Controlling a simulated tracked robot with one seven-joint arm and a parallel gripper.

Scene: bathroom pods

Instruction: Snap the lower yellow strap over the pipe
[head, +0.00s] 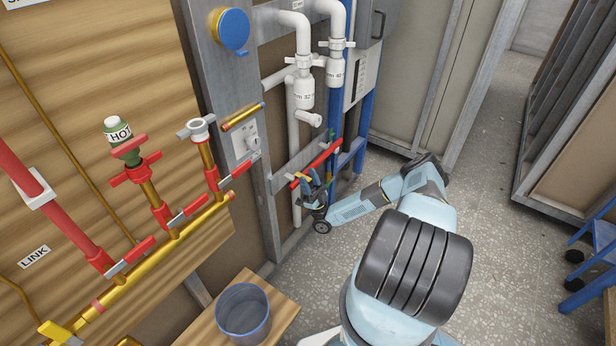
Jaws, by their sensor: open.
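My gripper (306,183) is at the wall frame in the middle of the head view, small and dark, with its jaws open. A small yellow piece (301,177), likely the lower yellow strap, shows right at the fingertips. I cannot tell whether the fingers touch it, or whether it is around the pipe or beside it. A white vertical pipe (297,212) runs down just left of the gripper. A red bar (322,160) crosses behind and above the gripper. The gripper hides part of this area, and no upper yellow strap can be made out clearly.
White pipes with valves (305,92) stand above, beside a blue post (367,125). Red and brass pipes (165,245) fill the wooden panel at left. A grey bucket (243,315) stands on a wooden board (283,318).

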